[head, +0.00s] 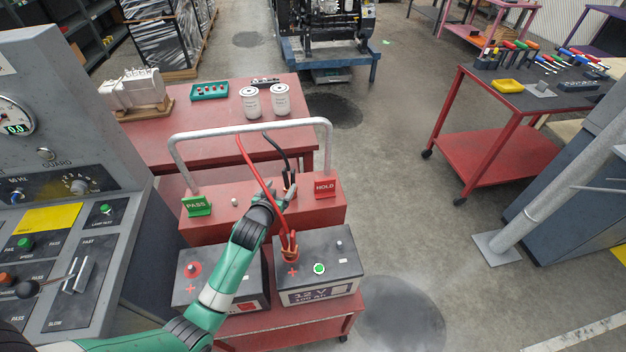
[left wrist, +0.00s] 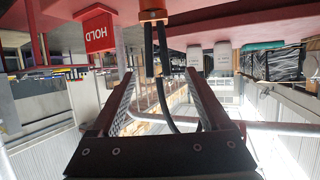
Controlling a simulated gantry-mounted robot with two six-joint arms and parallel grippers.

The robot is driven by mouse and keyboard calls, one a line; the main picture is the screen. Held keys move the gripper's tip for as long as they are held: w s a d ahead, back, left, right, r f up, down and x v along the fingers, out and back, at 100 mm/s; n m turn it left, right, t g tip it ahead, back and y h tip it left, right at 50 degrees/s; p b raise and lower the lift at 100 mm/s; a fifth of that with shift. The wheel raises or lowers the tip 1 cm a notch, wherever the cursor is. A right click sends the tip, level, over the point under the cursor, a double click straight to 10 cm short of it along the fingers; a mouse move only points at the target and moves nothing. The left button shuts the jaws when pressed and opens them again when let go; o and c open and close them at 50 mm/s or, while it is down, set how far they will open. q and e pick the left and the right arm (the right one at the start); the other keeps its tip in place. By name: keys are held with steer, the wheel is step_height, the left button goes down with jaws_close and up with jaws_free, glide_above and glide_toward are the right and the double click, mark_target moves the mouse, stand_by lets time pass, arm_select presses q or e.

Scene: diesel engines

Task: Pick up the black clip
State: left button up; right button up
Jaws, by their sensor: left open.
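The black clip (head: 290,181) stands upright on the red charger box below the tube handle, its black cable rising from it. In the left wrist view, which is upside down, the black clip (left wrist: 152,45) shows two dark handles and an orange-copper part at the top. My left gripper (head: 284,197) is right by the clip, partly overlapping it in the head view. Its fingers (left wrist: 158,78) are open, with the clip between their tips in the picture; I see no firm contact. My right gripper is not in view.
A red clip (head: 290,246) with a red cable sits on the right battery (head: 325,284). The grey tube handle (head: 250,128) arches over the box. A HOLD sign (head: 325,187) and a PASS sign (head: 197,206) flank it. White filters (head: 250,102) stand on the table behind.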

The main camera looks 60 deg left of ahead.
mark_target(287, 178)
arm_select(q)
steer(key=b+x, duration=0.3)
steer(key=x, duration=0.3)
steer(key=shift+w+a+f, duration=0.15)
steer(key=shift+a+f, duration=0.05)
steer(key=b+x, duration=0.1)
steer(key=x, duration=0.1)
steer(key=b+x, duration=0.2)
steer(key=shift+w+f, duration=0.3)
steer(key=shift+w, duration=0.05)
steer(key=shift+w+a, duration=0.15)
steer(key=shift+c, duration=0.3)
jaws_close()
steer(key=shift+r, duration=0.1)
